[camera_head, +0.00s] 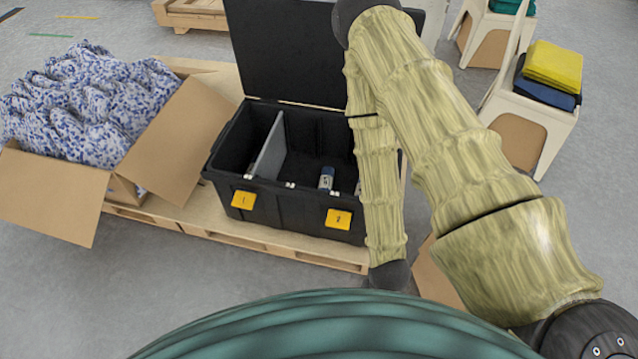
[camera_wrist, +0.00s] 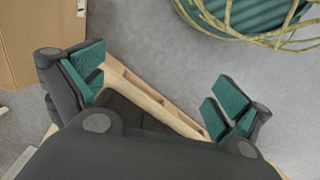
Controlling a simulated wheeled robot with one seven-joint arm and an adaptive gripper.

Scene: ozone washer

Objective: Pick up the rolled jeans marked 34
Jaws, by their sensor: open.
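A small blue roll with a pale label (camera_head: 326,178) stands in the black case (camera_head: 290,208), in the compartment right of the grey divider. It looks like rolled jeans, but its number is too small to read. Part of another roll (camera_head: 357,188) shows to its right at the edge of my arm. My gripper (camera_wrist: 158,92) is open and empty in the wrist view, its teal-padded fingers wide apart above the pallet edge. No jeans show there. In the head view my arm hides the gripper and the right part of the case.
The case's lid (camera_head: 290,50) stands open at the back, and its front has yellow tags. A cardboard box of blue-speckled cloth (camera_head: 75,105) stands left on the wooden pallet (camera_head: 270,248). A chair with folded yellow cloth (camera_head: 553,66) stands at right.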

